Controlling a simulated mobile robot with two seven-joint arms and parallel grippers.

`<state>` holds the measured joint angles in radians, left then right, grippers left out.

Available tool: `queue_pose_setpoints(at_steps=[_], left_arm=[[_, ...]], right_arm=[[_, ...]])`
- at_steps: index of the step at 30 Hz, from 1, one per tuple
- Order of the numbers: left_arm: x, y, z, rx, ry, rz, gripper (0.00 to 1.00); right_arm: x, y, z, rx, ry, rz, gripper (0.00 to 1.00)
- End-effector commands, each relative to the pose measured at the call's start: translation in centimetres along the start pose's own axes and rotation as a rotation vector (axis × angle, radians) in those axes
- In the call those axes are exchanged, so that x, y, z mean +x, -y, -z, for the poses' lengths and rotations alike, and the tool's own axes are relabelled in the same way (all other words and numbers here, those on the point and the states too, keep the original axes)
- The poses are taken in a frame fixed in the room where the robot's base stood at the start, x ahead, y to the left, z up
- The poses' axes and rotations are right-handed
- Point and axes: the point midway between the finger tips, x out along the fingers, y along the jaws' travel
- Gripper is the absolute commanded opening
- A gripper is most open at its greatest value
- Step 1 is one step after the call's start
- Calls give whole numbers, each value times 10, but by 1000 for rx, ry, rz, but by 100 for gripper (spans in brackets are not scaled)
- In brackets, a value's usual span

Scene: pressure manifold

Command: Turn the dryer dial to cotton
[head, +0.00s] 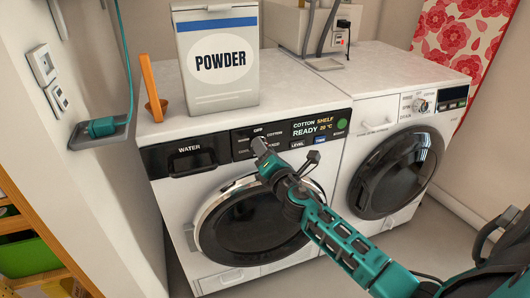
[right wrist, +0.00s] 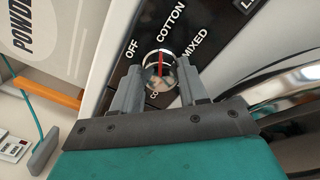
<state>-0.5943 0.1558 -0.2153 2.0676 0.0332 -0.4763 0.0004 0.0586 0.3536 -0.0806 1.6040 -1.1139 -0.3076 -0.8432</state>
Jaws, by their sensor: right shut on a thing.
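The dryer (head: 190,210) is the white front-loader at left, with a round dark door. Its dial (right wrist: 159,66) is a silver knob with a red mark pointing up the picture toward the near end of the word COTTON, in the right wrist view. OFF is to its left and MIXED to its right; a label below is partly hidden. My right gripper (right wrist: 157,85) is shut on the dial, one finger on each side. In the head view the right gripper (head: 262,148) covers most of the dial. The display (head: 318,127) reads COTTON, SHELF, READY. My left gripper is not in view.
A POWDER box (head: 218,60) and an orange upright piece (head: 152,85) stand on the dryer top. A second white machine (head: 385,130) is at right. A teal cylinder (head: 102,127) with a cord sits on a wall shelf at left.

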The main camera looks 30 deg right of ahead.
Motion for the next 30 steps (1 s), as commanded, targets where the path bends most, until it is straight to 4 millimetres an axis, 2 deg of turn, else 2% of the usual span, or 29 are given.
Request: queue_pose_setpoints(at_steps=[14, 15, 22, 30], left_arm=[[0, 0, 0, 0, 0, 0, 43], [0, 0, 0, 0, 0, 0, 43], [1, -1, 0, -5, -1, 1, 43], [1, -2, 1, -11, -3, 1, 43]], right_arm=[[0, 0, 1, 11, -1, 0, 12], [0, 0, 1, 11, -1, 0, 47], [0, 0, 0, 10, -1, 0, 68], [-2, 0, 0, 10, 0, 0, 68]])
